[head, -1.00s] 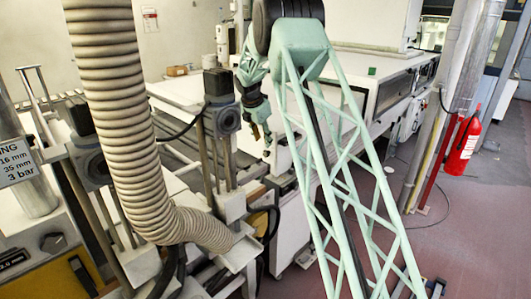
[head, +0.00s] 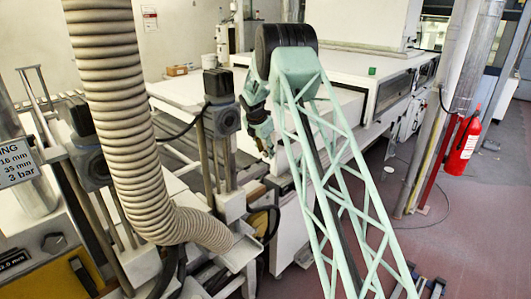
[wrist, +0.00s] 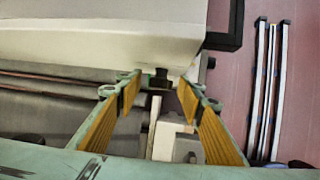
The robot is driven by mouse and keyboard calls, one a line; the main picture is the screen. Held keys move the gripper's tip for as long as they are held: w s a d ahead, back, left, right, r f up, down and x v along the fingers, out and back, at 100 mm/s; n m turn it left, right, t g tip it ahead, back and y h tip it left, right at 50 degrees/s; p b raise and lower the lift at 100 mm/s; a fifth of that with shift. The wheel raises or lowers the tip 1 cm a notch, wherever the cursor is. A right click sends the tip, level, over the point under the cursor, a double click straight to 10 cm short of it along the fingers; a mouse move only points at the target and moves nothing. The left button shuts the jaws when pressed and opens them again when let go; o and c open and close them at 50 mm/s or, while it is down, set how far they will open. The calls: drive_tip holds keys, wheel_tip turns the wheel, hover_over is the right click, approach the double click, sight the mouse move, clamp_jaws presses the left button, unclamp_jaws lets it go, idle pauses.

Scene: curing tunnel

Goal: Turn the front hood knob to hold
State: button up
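My gripper (wrist: 160,92) is open, its two orange-padded fingers spread apart with nothing held between them. In the wrist view a small dark knob-like part (wrist: 160,77) shows between the fingertips, against the lower edge of the pale hood (wrist: 100,35). I cannot tell its setting or whether it is the front hood knob. In the head view my gripper (head: 267,148) points down beside the front of the white tunnel housing (head: 330,108). The knob cannot be made out there; my arm covers part of that side.
A ribbed hose (head: 110,110) and a post with a dark block (head: 218,85) stand left of my arm. A red fire extinguisher (head: 462,145) stands at the right. The reddish floor (head: 430,225) on the right is mostly clear.

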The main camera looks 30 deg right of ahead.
drive_tip(key=shift+c, duration=0.4)
drive_tip(key=c, duration=0.8)
